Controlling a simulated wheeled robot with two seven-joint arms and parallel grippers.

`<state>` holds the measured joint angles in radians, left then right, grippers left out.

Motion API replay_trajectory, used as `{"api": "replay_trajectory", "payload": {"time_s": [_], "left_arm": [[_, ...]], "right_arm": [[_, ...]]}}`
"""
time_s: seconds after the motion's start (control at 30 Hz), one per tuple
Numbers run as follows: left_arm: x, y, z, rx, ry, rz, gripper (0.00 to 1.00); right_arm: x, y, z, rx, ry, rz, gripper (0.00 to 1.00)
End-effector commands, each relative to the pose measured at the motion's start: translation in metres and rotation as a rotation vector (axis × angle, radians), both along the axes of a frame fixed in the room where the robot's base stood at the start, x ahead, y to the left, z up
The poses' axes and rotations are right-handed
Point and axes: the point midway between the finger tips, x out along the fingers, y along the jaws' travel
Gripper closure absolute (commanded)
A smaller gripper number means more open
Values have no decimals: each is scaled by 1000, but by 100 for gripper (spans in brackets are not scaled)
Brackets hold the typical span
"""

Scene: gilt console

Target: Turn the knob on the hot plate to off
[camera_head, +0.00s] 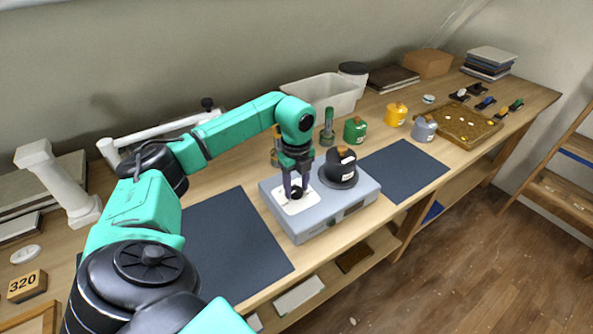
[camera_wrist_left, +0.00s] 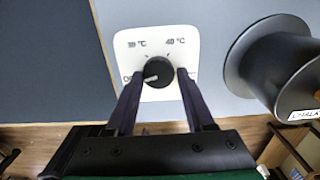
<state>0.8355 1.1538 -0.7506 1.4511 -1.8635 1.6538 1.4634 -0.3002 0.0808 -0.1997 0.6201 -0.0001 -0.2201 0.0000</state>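The hot plate (camera_head: 352,212) is a grey box on the bench with a white dial panel (camera_wrist_left: 125,42) on top. Its round black knob (camera_wrist_left: 160,70) has a pale mark that lies to the left side, towards lettering partly hidden by a finger. The panel reads 40 °C at upper right and what looks like 100 °C at upper left. My left gripper (camera_head: 296,186) is over the panel. In the wrist view its fingers (camera_wrist_left: 158,76) stand either side of the knob, with slim gaps seeming to show. My right gripper is out of view.
A black flanged container (camera_head: 338,168) stands on the hot plate beside my gripper. Dark mats (camera_head: 225,240) lie on both sides. Green (camera_head: 355,130), yellow (camera_head: 396,114) and grey (camera_head: 424,128) canisters and a white tub (camera_head: 330,92) stand behind and to the right.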

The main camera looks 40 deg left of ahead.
Motion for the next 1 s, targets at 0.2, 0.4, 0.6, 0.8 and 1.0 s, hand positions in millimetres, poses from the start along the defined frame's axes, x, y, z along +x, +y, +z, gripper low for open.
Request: {"api": "replay_trajectory", "payload": {"time_s": [0.2,0.4,0.6,0.8,1.0], "left_arm": [[0,0,0,-1,1,-1,22],[-1,-1,1,-1,3,-3,22],[0,0,30,0,0,-3,22],[0,-1,90,-3,-6,-2,22],[-1,0,142,0,0,-1,22]], "right_arm": [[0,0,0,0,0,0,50],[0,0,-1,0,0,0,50],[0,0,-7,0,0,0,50],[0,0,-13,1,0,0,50],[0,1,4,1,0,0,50]]}}
